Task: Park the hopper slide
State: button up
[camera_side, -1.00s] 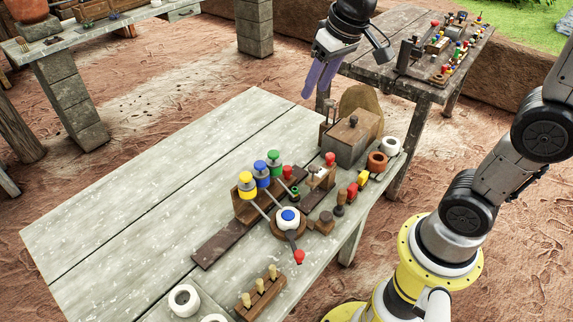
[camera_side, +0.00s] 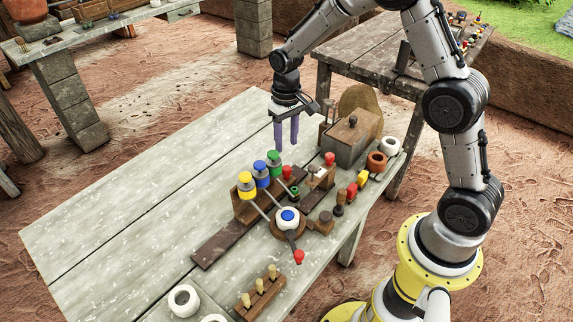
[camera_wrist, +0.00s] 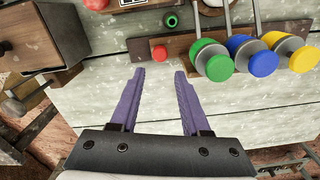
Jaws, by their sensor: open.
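My gripper (camera_side: 286,146) is open and empty, its purple fingers pointing down above the pale bench. In the wrist view the gap between its fingertips (camera_wrist: 160,72) lies just short of a small red knob (camera_wrist: 159,53) on a dark wooden strip (camera_wrist: 138,49). In the side view this red knob (camera_side: 287,172) is below the fingertips, next to the green-capped lever (camera_side: 274,157). I cannot tell for certain which part is the hopper slide. A wooden-sided box with a knobbed lid (camera_side: 352,137) stands to the right.
Blue (camera_side: 261,167) and yellow (camera_side: 246,178) capped levers stand beside the green one. A white hub with a blue centre (camera_side: 288,216) and a red-tipped handle is nearer the front. Other red knobs and small blocks crowd the right. The bench's left (camera_side: 140,190) is clear.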

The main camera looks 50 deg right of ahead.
aim_at(286, 168)
notch_tip(286, 168, down, 9)
jog(key=shift+f, duration=0.15)
dwell(0.4)
grip_shut()
dwell(1.2)
